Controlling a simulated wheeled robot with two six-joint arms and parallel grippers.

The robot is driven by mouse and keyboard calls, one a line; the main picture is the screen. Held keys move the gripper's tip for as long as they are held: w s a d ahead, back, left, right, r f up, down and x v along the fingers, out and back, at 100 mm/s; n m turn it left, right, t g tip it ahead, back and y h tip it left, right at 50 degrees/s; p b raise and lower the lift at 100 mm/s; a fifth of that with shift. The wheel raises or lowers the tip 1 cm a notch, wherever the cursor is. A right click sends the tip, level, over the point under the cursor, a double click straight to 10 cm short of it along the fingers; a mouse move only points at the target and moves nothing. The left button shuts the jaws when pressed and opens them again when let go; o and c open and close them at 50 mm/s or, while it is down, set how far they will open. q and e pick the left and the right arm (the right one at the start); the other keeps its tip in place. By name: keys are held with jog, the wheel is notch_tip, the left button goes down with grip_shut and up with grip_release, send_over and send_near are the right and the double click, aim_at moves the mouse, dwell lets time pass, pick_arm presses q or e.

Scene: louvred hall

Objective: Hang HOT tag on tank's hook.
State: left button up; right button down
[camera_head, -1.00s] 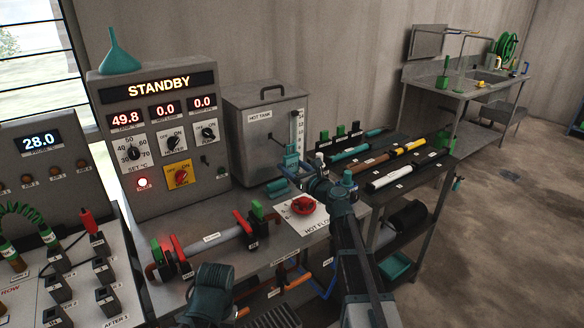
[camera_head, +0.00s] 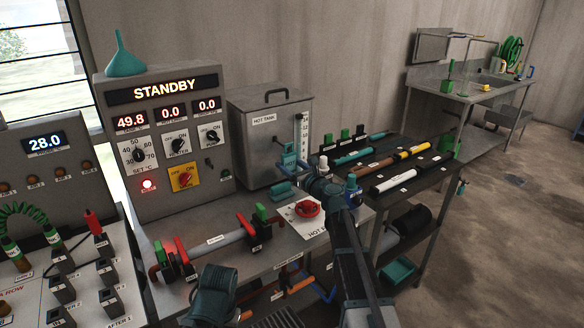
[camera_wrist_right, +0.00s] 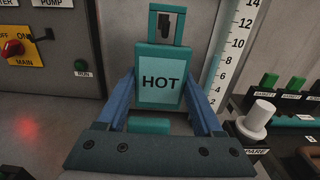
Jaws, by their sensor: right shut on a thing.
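The HOT tag (camera_wrist_right: 161,82) is a teal plate with a pale face and a square loop on top. My right gripper (camera_head: 289,166) is shut on it and holds it upright in front of the grey hot tank (camera_head: 254,154); its blue fingers flank the tag in the right wrist view. A dark piece, seemingly the tank's hook (camera_wrist_right: 166,22), shows inside the loop's opening; I cannot tell whether it passes through or lies behind. In the head view the hook (camera_head: 278,139) is small, just above the tag. Part of my left arm shows at the bottom; its fingers are out of view.
The control panel (camera_head: 160,110) reading STANDBY stands left of the tank. A level scale (camera_wrist_right: 232,50) runs up the tank's right side. A red valve wheel (camera_head: 307,207) is below my right gripper. A dark shelf (camera_head: 385,165) with several tubes is to the right.

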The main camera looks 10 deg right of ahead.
jog(key=shift+x, duration=2.05)
jog(key=shift+f+b, duration=0.25)
jog(key=shift+b, duration=0.05)
jog(key=shift+f+b, duration=0.35)
jog(key=shift+f, duration=0.1)
grip_release()
